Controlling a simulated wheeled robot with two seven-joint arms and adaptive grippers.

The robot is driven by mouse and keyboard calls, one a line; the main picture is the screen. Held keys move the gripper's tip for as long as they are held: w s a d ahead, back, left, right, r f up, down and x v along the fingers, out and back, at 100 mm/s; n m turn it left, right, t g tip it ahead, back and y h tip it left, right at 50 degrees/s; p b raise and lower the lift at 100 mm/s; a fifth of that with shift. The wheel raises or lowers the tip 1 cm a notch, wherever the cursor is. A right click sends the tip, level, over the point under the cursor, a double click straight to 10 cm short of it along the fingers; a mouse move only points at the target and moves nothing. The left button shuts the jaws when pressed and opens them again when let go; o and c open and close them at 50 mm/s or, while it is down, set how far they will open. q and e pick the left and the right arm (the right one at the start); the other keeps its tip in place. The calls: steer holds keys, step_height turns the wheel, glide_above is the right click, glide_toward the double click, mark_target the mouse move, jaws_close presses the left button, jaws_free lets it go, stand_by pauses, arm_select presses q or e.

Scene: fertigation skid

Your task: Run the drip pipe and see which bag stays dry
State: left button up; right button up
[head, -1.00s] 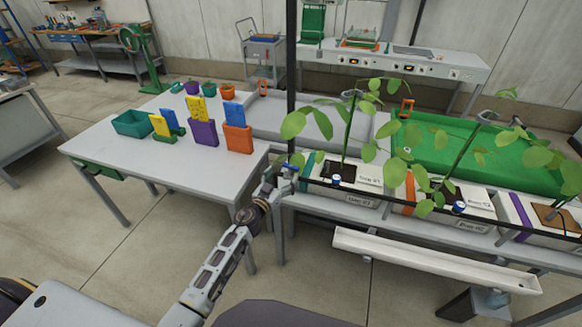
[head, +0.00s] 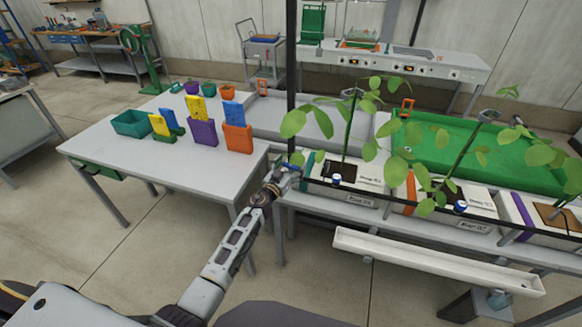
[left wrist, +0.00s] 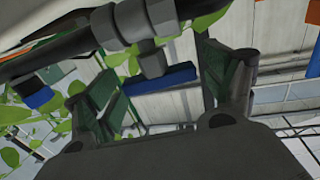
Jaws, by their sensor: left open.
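A blue valve handle (left wrist: 165,78) hangs below a grey fitting (left wrist: 130,25) on the dark pipe in the left wrist view. My left gripper (left wrist: 155,90) is open, with the blue handle showing between its fingers; I cannot tell whether they touch. In the head view my left gripper (head: 287,172) is at the left end of the planter row and largely covers the handle. White grow bags with plants stand in a row: a left bag (head: 345,196), a middle bag (head: 452,222) and a right bag (head: 548,238). Blue-topped parts (head: 336,180) sit on two bags. My right gripper is out of view.
A grey table (head: 150,165) at left holds a teal bin (head: 132,123) and several coloured holders. A dark upright post (head: 291,80) stands beside my gripper. A white gutter (head: 430,262) hangs below the bags. A green tray (head: 450,150) lies behind.

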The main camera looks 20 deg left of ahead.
arm_select(q)
steer(key=shift+w, duration=0.1)
steer(key=c, duration=1)
